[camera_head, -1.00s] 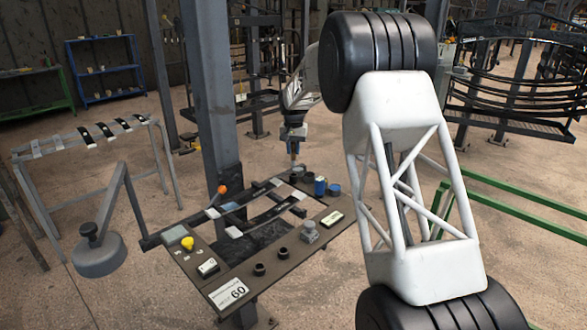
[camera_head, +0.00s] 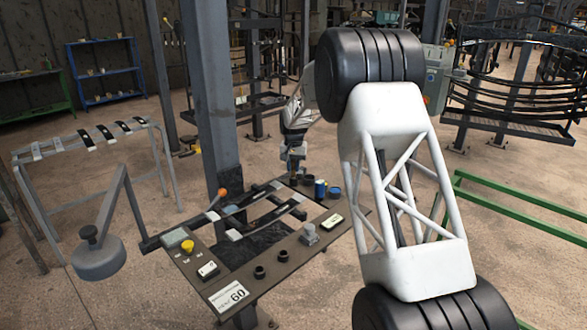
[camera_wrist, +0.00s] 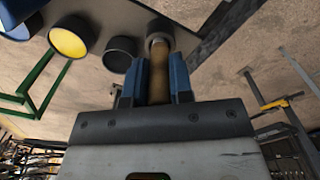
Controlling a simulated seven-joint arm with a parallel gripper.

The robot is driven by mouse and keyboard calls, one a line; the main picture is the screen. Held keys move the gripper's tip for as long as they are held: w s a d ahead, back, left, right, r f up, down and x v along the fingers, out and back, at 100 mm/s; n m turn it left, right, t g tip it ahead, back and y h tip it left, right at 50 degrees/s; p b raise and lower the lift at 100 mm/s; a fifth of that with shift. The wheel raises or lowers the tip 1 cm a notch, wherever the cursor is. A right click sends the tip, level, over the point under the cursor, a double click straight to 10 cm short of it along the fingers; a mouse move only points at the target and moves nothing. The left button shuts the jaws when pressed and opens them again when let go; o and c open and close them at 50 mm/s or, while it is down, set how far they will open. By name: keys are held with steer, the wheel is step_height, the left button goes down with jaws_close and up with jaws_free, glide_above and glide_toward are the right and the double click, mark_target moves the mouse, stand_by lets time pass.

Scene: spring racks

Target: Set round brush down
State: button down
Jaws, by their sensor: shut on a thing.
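My gripper (camera_wrist: 156,62) is shut on the round brush (camera_wrist: 160,75), whose light wooden handle stands between the two blue fingers in the wrist view. The far end of the brush meets a small dark round holder (camera_wrist: 159,28) at the panel's edge. I cannot tell how deep it sits in the holder. In the head view my gripper (camera_head: 292,168) is low over the back corner of the dark panel (camera_head: 280,262), and the brush is mostly hidden there.
A black cup (camera_wrist: 120,55) and a blue can with a yellow inside (camera_wrist: 70,40) stand close beside the holder. The blue can (camera_head: 320,188) also shows in the head view. A grey post (camera_head: 210,100) rises behind the panel. A yellow knob (camera_head: 187,246) sits at the panel's left.

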steer(key=shift+f, duration=0.3)
steer(key=shift+f, duration=0.1)
steer(key=c, duration=1)
jaws_free()
step_height(320, 180, up, 12)
steer(key=shift+r, duration=0.1)
stand_by(0.7)
